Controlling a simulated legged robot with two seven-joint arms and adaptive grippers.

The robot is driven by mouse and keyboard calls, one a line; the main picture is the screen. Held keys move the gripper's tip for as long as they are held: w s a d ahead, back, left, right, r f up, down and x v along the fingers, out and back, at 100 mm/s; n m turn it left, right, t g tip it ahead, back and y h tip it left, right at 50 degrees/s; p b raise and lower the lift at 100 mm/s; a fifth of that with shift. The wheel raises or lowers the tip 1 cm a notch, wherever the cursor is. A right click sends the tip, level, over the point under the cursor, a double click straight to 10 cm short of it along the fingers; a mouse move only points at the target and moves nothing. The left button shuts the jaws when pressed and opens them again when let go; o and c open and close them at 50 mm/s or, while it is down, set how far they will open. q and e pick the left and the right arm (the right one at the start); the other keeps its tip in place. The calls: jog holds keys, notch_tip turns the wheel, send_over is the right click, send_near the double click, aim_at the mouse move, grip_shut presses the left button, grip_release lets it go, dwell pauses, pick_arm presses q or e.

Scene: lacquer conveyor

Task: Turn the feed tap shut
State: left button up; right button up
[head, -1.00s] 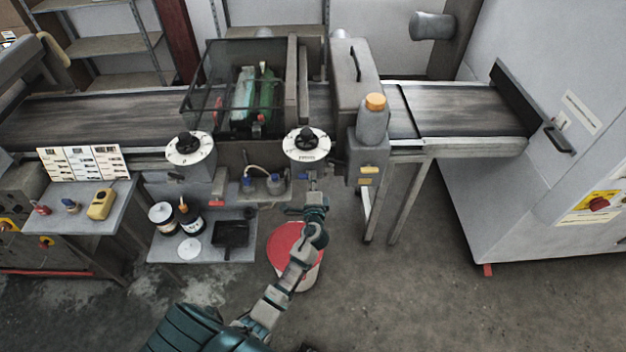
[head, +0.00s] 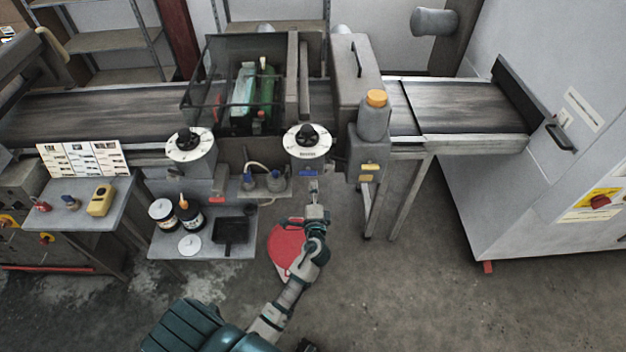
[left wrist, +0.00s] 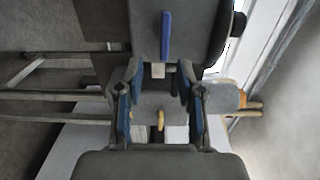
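The blue lever (head: 307,173), which I take to be the feed tap, lies crosswise on the grey housing below the right-hand white dial (head: 307,141). It also shows in the left wrist view as a blue bar (left wrist: 165,36), above and outside the fingertips. My left gripper (head: 314,187) is just below and slightly right of the lever in the head view, apart from it. In the left wrist view its fingers (left wrist: 160,80) are spread, with nothing held between them. My right gripper is not in view.
A second dial (head: 190,145) and a red lever (head: 219,198) are to the left. The grey box with yellow and white labels (head: 369,172) is close on the right, under an orange-capped bottle (head: 374,118).

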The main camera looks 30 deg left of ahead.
pick_arm(q)
jog(key=v, duration=0.6)
dwell(0.3)
jog(key=s+d+f+g+h, duration=0.2)
jog(key=s+f, duration=0.1)
jog(key=f, duration=0.8)
jog(key=s+d+f+n+g+h, duration=0.1)
jog(key=s+d+f+g+h, duration=0.15)
jog(key=f, duration=0.95)
jog(key=s+d+f+g+h, duration=0.2)
jog(key=s+f+h, duration=0.15)
jog(key=f, duration=0.75)
jog(key=s+a+f+n+g, duration=0.1)
jog(key=s+f+n+g, duration=0.1)
jog(key=s+f, duration=0.5)
jog(key=s+a+f+n+g+h, duration=0.1)
jog(key=s+f+n+g, duration=0.2)
jog(key=s, duration=1.4)
jog(key=s+a+f+n+g, duration=0.1)
jog(key=s+f+n+g, duration=0.1)
jog(key=s+f, duration=0.9)
jog(key=shift+s+f+n+g+h, duration=0.35)
jog(key=shift+s+n, duration=0.25)
jog(key=shift+s, duration=0.3)
jog(key=shift+d, duration=0.1)
